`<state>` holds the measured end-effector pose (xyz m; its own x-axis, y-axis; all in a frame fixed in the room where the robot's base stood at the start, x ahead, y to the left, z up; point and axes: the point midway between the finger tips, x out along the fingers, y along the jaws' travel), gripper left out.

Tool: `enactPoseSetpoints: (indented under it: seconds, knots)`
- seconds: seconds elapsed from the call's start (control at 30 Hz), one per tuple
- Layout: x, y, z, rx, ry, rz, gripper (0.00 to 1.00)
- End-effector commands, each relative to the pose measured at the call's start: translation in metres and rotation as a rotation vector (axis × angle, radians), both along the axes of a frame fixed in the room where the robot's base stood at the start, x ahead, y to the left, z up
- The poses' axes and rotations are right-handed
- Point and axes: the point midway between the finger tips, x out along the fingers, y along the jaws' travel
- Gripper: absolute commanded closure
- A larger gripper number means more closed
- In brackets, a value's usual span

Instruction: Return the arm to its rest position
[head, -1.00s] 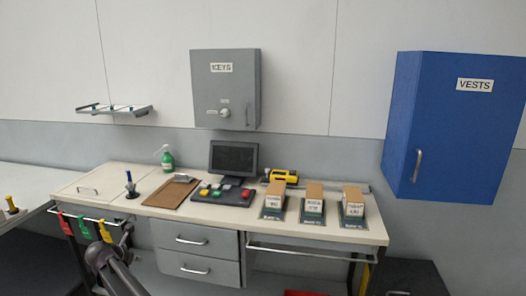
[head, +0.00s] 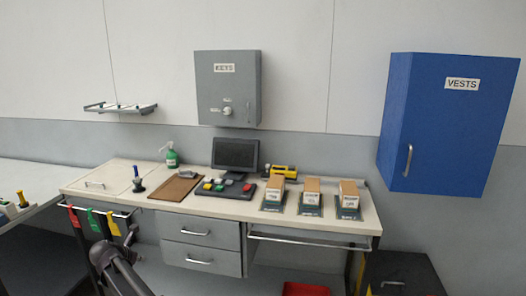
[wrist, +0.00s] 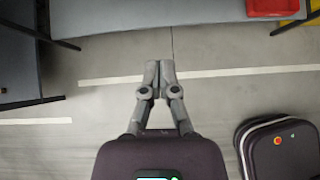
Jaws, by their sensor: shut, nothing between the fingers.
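My gripper (wrist: 160,72) shows in the wrist view with its two grey fingers together and nothing between them. It points out over bare grey floor, apart from any object. In the head view my dark arm reaches up from the bottom left, in front of the bench's left part. The gripper itself cannot be made out there. The workbench (head: 320,232) stands ahead, with drawers below its top.
On the bench are a clipboard (head: 172,190), a monitor (head: 235,153) and several other items. Coloured tags (head: 92,220) hang near my arm. A grey key cabinet (head: 240,95) and blue vest cabinet (head: 440,140) hang on the wall. A red bin (wrist: 273,7) sits low by the bench.

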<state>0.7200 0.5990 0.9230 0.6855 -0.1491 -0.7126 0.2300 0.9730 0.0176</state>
Motion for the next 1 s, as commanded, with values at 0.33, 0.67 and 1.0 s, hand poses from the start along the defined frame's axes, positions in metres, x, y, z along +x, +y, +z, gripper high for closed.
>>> enactPoseSetpoints:
  seconds: [0.33, 0.67, 1.0]
  knots:
    - [0.009, -0.052, -0.002, 0.092, 0.022, -0.146, 1.00]
    - [0.017, -0.144, -0.006, 0.257, 0.053, -0.429, 1.00]
    - [0.004, -0.289, -0.012, 0.525, 0.078, -0.941, 1.00]
